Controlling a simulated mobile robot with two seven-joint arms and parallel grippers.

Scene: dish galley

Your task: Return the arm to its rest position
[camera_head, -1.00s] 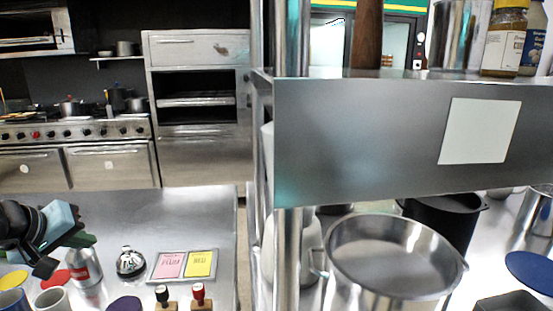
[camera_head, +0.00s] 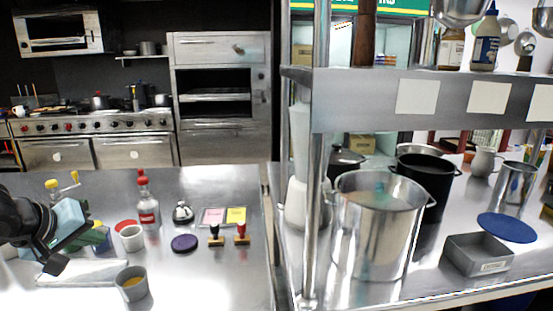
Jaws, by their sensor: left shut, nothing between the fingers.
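My left gripper (camera_head: 62,245) is at the left edge of the head view, above the left steel counter (camera_head: 205,280). Its dark wrist and pale blue-grey body show, and its fingers are shut with nothing between them. It hides part of a few small items behind it, among them a green and yellow thing (camera_head: 98,238). My right arm and gripper are out of view.
Near the gripper are a red-capped bottle (camera_head: 148,212), a white cup (camera_head: 132,238), and a grey cup (camera_head: 131,285). A bell (camera_head: 183,212), two stamps and colored cards sit further right. A large pot (camera_head: 372,240) stands under the steel shelf (camera_head: 360,100).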

